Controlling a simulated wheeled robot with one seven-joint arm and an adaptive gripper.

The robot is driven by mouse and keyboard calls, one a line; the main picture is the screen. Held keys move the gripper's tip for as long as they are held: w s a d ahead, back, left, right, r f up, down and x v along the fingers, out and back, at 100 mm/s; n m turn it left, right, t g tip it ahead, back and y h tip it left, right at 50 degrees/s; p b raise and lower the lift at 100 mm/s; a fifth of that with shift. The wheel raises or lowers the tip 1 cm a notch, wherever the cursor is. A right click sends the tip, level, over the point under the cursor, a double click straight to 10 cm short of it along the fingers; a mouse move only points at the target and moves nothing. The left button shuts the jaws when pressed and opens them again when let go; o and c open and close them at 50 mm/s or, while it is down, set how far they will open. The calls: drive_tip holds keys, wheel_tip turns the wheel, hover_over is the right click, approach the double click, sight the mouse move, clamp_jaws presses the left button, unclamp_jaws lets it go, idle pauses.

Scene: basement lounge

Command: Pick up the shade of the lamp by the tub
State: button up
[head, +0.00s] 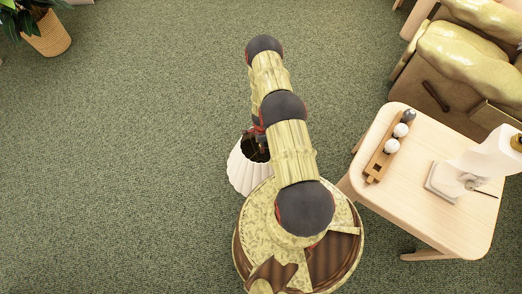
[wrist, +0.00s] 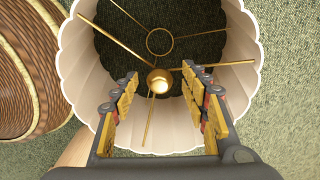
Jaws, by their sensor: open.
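The lamp shade (head: 243,176) is white, pleated and scalloped at the rim. In the head view it is on the green carpet just left of my base, partly hidden by my arm. In the wrist view I look down into its open end, and its pale wall (wrist: 84,70) surrounds the view of gold spokes, a ring (wrist: 160,42) and a round gold knob (wrist: 158,81). My gripper (wrist: 159,73) is open and empty, with its fingers over or inside the opening, one on each side of the knob. It also shows at the shade in the head view (head: 259,140). Fingertip depth is unclear.
A light wooden table (head: 410,205) stands to the right, with a wooden holder of balls (head: 388,150) and a white device (head: 475,170) on it. An armchair (head: 460,75) is behind it. A potted plant in a woven tub (head: 47,35) stands far left. The left carpet is clear.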

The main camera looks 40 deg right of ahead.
drive_tip(key=shift+c, duration=1.4)
clamp_jaws()
